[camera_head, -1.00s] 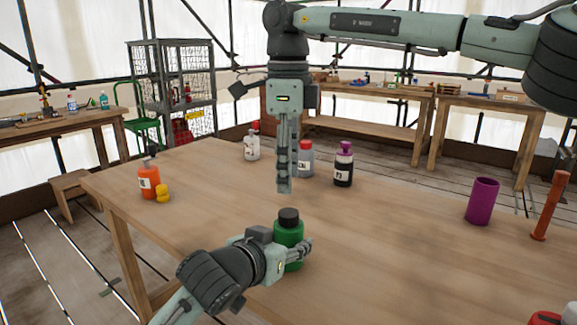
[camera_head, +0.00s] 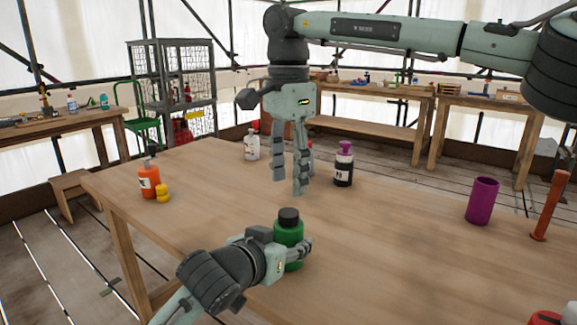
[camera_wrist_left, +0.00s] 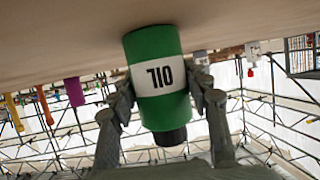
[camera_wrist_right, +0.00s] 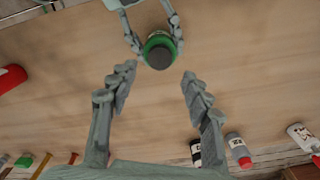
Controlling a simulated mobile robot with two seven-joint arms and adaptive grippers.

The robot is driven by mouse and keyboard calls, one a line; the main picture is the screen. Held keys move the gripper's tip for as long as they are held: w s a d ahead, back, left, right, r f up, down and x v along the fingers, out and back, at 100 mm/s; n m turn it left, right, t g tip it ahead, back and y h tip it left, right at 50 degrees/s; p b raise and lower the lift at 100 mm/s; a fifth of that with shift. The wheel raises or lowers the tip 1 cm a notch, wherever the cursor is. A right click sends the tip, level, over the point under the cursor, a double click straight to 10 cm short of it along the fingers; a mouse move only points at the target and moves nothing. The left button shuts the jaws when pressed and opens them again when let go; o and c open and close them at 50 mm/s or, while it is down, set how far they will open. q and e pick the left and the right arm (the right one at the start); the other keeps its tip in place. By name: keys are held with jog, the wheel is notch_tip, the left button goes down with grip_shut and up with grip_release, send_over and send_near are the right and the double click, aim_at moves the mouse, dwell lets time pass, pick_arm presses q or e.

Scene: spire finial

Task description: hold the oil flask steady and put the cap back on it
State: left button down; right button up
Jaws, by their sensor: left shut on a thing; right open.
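The green oil flask (camera_head: 289,236) stands upright on the table, and its label reads OIL in the left wrist view (camera_wrist_left: 158,76). A black cap (camera_head: 288,217) sits on its top; whether it is screwed tight I cannot tell. The cap also shows in the right wrist view (camera_wrist_right: 159,57). My left gripper (camera_head: 296,246) is shut on the flask's body, one finger on each side. My right gripper (camera_head: 290,184) is open and empty, pointing down above the flask, apart from the cap. In the right wrist view its fingers spread on either side below the flask.
On the wooden table (camera_head: 400,245) stand an orange bottle (camera_head: 149,180) by yellow pieces (camera_head: 162,193), a white bottle (camera_head: 251,147), a dark purple-capped bottle (camera_head: 343,168) and a purple cylinder (camera_head: 482,201). A grey red-capped bottle (camera_wrist_right: 238,149) is partly hidden in the head view.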

aim_at(289, 212)
notch_tip(289, 212, down, 7)
jog(key=shift+r, duration=0.1)
dwell(0.4)
grip_shut()
jog(key=m, duration=1.4)
jog(key=shift+m, duration=0.4)
jog(key=m, duration=0.4)
jog(key=shift+m, duration=0.3)
jog(key=shift+o, duration=0.8)
grip_release()
